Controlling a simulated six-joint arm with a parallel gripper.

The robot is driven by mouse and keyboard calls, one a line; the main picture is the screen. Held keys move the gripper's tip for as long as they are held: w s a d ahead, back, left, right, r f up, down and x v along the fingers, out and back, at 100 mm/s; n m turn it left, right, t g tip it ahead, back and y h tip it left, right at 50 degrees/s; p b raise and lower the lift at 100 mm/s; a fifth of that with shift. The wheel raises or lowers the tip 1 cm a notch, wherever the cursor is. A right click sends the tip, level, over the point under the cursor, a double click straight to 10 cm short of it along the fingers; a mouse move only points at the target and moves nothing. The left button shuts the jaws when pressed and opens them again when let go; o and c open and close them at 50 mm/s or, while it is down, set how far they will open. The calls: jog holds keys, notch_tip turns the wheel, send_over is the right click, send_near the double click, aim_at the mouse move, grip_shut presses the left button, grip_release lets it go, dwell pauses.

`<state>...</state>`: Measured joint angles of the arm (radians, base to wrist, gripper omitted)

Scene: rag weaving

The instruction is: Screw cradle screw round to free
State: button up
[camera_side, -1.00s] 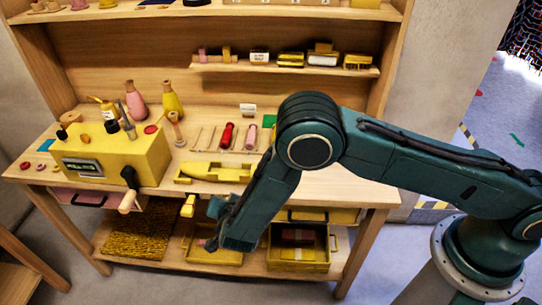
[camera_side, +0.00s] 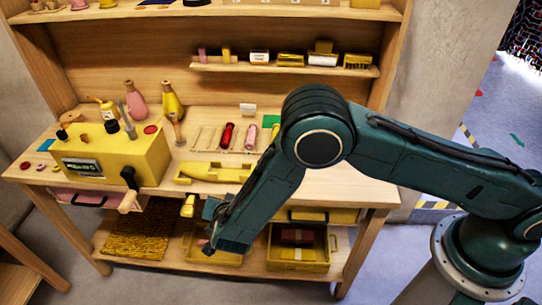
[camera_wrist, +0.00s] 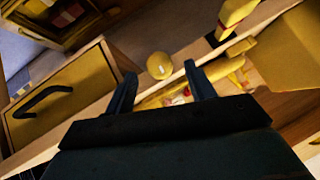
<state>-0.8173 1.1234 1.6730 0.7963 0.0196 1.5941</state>
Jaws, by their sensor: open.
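My gripper (camera_wrist: 160,70) is open, with its two dark fingers apart. In the wrist view a round yellow knob (camera_wrist: 160,65), which looks like the cradle screw, shows between the fingertips at the bench's front edge. I see no finger touching it. In the side view my gripper (camera_side: 207,226) is low in front of the bench, below the tabletop edge. The long yellow cradle (camera_side: 215,172) lies on the tabletop near that edge.
A yellow machine (camera_side: 112,155) with a crank handle stands on the left of the bench (camera_side: 330,185). A yellow handle-like piece (camera_side: 188,207) hangs below the front edge. Yellow bins (camera_side: 298,265) stand on the lower shelf.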

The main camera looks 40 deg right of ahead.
jog(key=v, duration=1.1)
jog(key=shift+s+r, duration=0.15)
jog(key=shift+s, duration=0.1)
jog(key=s+d+r+n+g+y, duration=0.2)
jog(key=d+r+n+g, duration=0.15)
jog(key=d+r, duration=1.45)
jog(key=s+d+r+n+y, duration=0.1)
jog(key=s+d+r+n, duration=0.2)
jog(key=s, duration=0.7)
jog(key=s+d+r+n+y, duration=0.1)
jog(key=s+d+r+n, duration=0.3)
jog(key=s, duration=0.7)
jog(key=shift+d+r, duration=1.25)
jog(key=shift+d, duration=0.4)
jog(key=shift+t, duration=0.25)
